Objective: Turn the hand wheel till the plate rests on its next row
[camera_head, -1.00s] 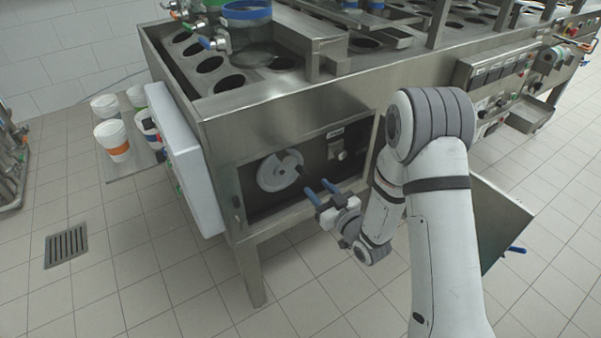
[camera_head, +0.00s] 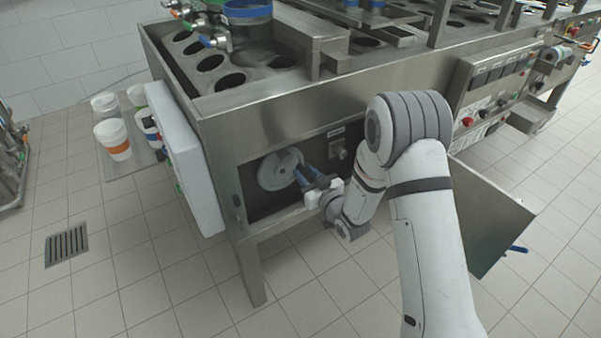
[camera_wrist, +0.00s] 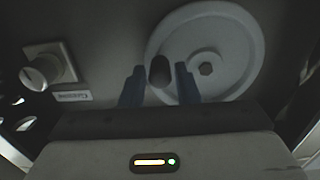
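The hand wheel (camera_head: 276,170) is a pale grey disc on the dark panel in the open bay at the machine's front. In the wrist view the wheel (camera_wrist: 215,45) fills the upper right, with a hexagonal hub. Its dark handle (camera_wrist: 160,70) sticks out near the rim, towards the camera. My gripper (camera_head: 302,172) is at the wheel's right side. In the wrist view my gripper's blue fingers (camera_wrist: 159,86) are apart, one on each side of the handle, with gaps visible. I cannot tell which plate the task means; the machine's top (camera_head: 228,92) has rows of round holes.
A pale rotary knob (camera_head: 337,149) sits right of the wheel; its label shows in the wrist view. The opened door (camera_head: 490,220) hangs right of the bay. A side shelf (camera_head: 125,168) holds cups. A white box (camera_head: 185,160) is on the machine's left end.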

